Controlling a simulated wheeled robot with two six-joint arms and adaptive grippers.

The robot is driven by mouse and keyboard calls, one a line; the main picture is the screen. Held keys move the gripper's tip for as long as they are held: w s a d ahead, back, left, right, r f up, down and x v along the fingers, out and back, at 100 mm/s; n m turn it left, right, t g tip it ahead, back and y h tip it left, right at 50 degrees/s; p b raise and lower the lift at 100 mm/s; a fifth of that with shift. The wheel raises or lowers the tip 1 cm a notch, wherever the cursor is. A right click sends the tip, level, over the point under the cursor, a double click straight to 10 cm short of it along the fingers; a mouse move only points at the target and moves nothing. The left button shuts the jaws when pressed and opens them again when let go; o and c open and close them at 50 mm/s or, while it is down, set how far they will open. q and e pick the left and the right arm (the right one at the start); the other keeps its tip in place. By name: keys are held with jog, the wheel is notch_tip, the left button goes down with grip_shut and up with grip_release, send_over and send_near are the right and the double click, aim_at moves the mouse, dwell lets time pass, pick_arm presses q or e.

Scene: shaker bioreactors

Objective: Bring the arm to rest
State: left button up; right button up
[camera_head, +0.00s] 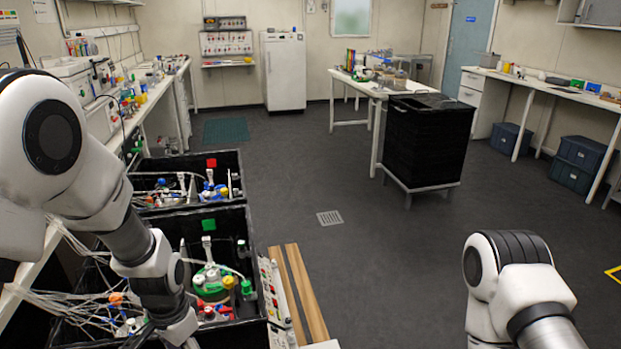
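My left arm (110,200) comes in from the left and reaches down over the near black bin on the left side. Its gripper is hidden below the lower edge of the view. My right arm (515,290) shows only as links at the lower right, over bare floor, and its gripper is out of view. The near black bin (262,262) has a green square on its back wall and holds bottles with coloured caps and tubing. The far black bin (180,163) has a red square and holds similar bottles.
A control panel strip (277,300) and wooden slats (305,290) lie right of the near bin. White tubes (60,300) run beside my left arm. A black cabinet (428,140) stands by a white table in the middle. The floor (380,260) between my arms is clear.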

pick_arm(q)
jog(key=s+a+f+n+g, duration=0.1)
jog(key=s+f+n+g, duration=0.1)
jog(key=s+f, duration=1)
jog(key=s+a+f+n+g, duration=0.1)
jog(key=s+f+n, duration=0.1)
jog(key=s+f, duration=0.9)
jog(key=w+r+n+t, duration=0.2)
jog(key=t, duration=0.1)
jog(key=shift+w+d, duration=0.1)
jog(key=shift+w, duration=0.1)
